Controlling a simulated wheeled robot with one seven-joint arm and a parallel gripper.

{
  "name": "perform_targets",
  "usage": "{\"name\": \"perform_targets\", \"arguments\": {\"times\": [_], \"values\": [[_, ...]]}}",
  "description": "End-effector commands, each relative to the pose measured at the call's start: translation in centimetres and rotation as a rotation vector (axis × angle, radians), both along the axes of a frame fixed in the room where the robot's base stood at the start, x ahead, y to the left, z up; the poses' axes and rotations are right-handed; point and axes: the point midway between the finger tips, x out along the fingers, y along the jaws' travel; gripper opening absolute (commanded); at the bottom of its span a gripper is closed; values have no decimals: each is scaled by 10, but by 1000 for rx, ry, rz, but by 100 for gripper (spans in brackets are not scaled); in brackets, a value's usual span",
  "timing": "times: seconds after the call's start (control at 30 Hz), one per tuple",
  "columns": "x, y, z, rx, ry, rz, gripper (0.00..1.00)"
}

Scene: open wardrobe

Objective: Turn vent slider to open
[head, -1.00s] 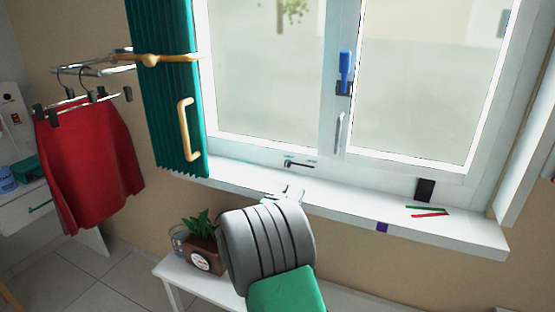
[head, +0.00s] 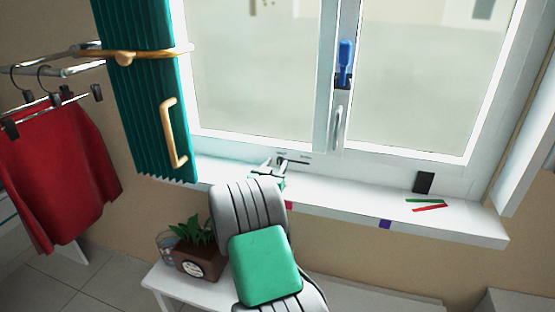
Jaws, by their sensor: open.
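The vent slider (head: 282,161) is a small dark knob on a thin slot in the white lower window frame, left of the window's middle post. Small dark marks lie along the slot to its right. My gripper (head: 275,167) is open, its fingers pointing up at the frame just above the sill. The fingertips are at or very near the slider; I cannot tell whether they touch it. The grey and green arm hides part of the sill below, and the fingers partly cover the knob.
The white sill (head: 340,202) carries a black block (head: 424,183) and red and green strips (head: 429,206) at the right. A teal shutter (head: 146,100) stands at the left. A potted plant (head: 198,250) is beside my arm. The sill's middle is clear.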

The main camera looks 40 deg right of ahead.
Motion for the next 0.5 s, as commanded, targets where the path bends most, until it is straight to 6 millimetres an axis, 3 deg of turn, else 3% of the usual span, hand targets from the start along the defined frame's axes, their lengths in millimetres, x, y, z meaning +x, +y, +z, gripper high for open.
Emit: {"name": "perform_targets", "arguments": {"times": [0.13,0.4,0.5], "values": [[8,-17,1,1,0,-2,42],[9,-21,0,0,-1,-3,42],[9,-22,0,0,-1,-4,34]]}}
